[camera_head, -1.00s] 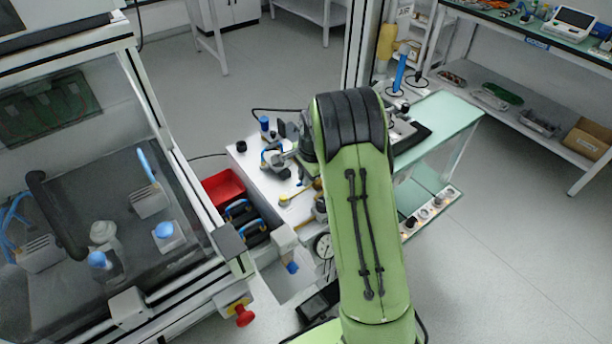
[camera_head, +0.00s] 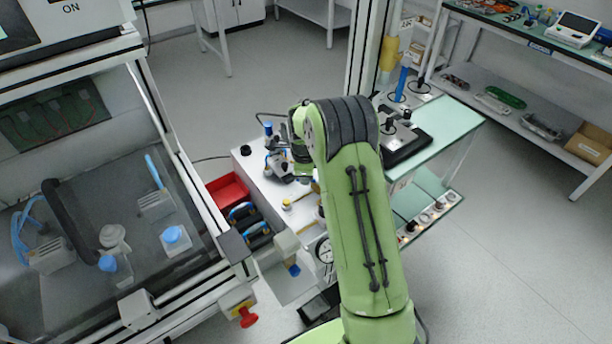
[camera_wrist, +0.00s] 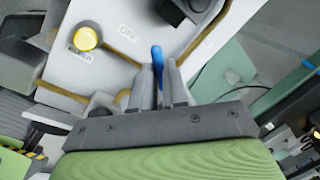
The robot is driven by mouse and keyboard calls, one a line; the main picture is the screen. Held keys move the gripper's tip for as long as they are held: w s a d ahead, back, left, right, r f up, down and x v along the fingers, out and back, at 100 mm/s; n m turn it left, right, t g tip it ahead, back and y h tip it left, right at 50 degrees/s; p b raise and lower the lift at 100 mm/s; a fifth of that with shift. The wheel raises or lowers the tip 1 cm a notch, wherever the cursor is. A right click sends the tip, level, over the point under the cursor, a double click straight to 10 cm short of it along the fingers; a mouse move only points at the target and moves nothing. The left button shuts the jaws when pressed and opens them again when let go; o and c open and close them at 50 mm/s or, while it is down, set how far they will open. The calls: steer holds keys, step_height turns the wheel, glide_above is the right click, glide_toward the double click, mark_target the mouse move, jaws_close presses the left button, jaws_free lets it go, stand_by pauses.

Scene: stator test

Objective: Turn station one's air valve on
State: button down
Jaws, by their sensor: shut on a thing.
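In the wrist view a blue lever handle (camera_wrist: 157,60) stands up between the two fingers of my gripper (camera_wrist: 163,78). The fingers are shut on it, over a white panel (camera_wrist: 112,18). An "OFF" label (camera_wrist: 128,33) lies beside the handle's upper end, up and to its left. A second small label (camera_wrist: 122,97) sits to the left of the fingers, too blurred to read surely. The lever's pivot is hidden by my gripper. In the head view my fingers and the lever are hidden behind my green arm, over the white bench top (camera_head: 262,182).
A yellow round button (camera_wrist: 88,36) is on the panel left of the handle. In the head view, a red bin (camera_head: 227,191) and a glass-fronted cabinet (camera_head: 100,215) stand left of the arm. A pale green bench (camera_head: 450,118) stands at right. Open floor lies at the far right.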

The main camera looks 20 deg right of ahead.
steer(key=m, duration=0.2)
steer(key=w+m, duration=0.1)
steer(key=d+m, duration=0.1)
steer(key=m, duration=0.1)
steer(key=shift+w+m+g+h, duration=0.3)
steer(key=shift+g+h, duration=0.1)
steer(key=shift+w+d+m+g, duration=0.2)
steer(key=shift+d+m, duration=0.1)
steer(key=shift+m, duration=0.8)
steer(key=shift+w+d+m+g, duration=0.2)
steer(key=shift+d+m, duration=0.1)
steer(key=shift+m, duration=0.8)
steer(key=c, duration=1.1)
jaws_free()
steer(key=shift+c, duration=0.2)
step_height(320, 180, up, 16)
steer(key=a+p, duration=0.3)
steer(key=p, duration=0.1)
steer(key=shift+s+f, duration=0.2)
steer(key=shift+s, duration=0.15)
